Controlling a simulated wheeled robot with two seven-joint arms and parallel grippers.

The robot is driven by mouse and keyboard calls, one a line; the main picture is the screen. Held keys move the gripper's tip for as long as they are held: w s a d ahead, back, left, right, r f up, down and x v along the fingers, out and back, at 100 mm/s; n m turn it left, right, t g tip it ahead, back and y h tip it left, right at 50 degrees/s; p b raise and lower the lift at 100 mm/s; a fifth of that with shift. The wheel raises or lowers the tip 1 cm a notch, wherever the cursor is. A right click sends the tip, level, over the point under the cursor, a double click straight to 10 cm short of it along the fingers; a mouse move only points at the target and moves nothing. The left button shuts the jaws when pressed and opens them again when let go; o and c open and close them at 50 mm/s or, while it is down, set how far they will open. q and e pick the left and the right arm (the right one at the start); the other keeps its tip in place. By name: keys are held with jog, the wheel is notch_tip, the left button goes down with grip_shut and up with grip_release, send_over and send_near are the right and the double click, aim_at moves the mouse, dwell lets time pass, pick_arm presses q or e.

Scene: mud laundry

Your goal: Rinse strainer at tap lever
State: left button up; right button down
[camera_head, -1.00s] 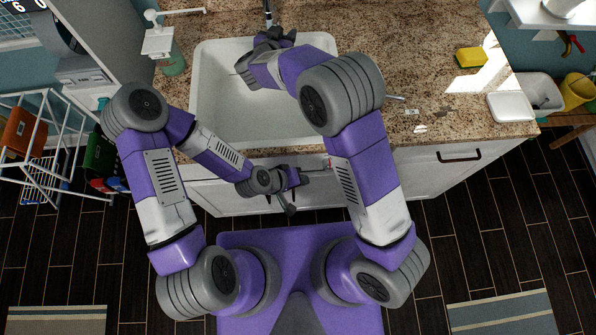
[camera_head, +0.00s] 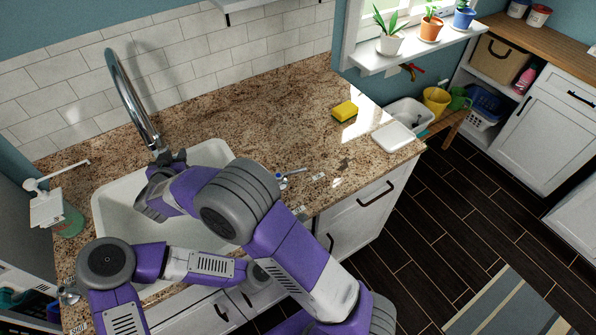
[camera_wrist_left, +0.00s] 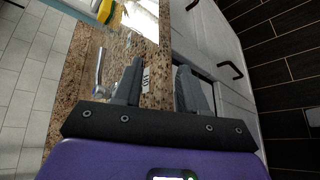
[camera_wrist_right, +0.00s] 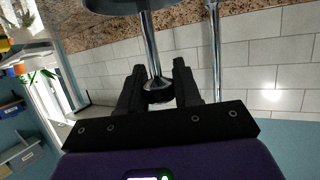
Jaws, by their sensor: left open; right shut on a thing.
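My right gripper (camera_wrist_right: 157,75) is shut on the knobbed end of a shiny metal rod, which I take as the strainer's handle (camera_wrist_right: 150,45). A dark, round, shiny-rimmed part (camera_wrist_right: 115,5) shows at the rod's far end. In the head view this gripper (camera_head: 162,180) is over the white sink (camera_head: 115,210), below the chrome tap (camera_head: 130,100), and hides the strainer. A metal lever with blue on it (camera_head: 290,177) stands on the counter right of the sink; a metal rod there (camera_wrist_left: 99,70) shows in the left wrist view. My left gripper (camera_wrist_left: 157,78) is open and empty by the counter's front edge. My right arm hides it in the head view.
A soap dispenser (camera_head: 68,220) stands left of the sink. A yellow sponge (camera_head: 345,111) and a white dish (camera_head: 398,135) lie at the counter's right end. The granite counter (camera_head: 265,115) behind the lever is mostly clear. Cabinet handles (camera_head: 376,194) stick out in front.

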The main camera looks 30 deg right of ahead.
aim_at(299, 170)
pick_arm(q)
jog(key=w+r+t, duration=0.1)
jog(key=w+t, duration=0.1)
jog(key=w+d+r+t, duration=0.1)
jog(key=w+t, duration=0.1)
jog(key=w, duration=0.1)
jog(key=w+r+t+y, duration=0.1)
jog(key=w+t, duration=0.1)
jog(key=shift+w+d+n, duration=0.25)
jog(key=shift+w+n, duration=0.1)
jog(key=shift+n, duration=0.05)
jog(key=shift+w+d, duration=0.1)
jog(key=shift+w, duration=0.15)
jog(key=x, duration=1.1)
jog(key=shift+w+d, duration=0.15)
jog(key=shift+w, duration=0.15)
grip_shut()
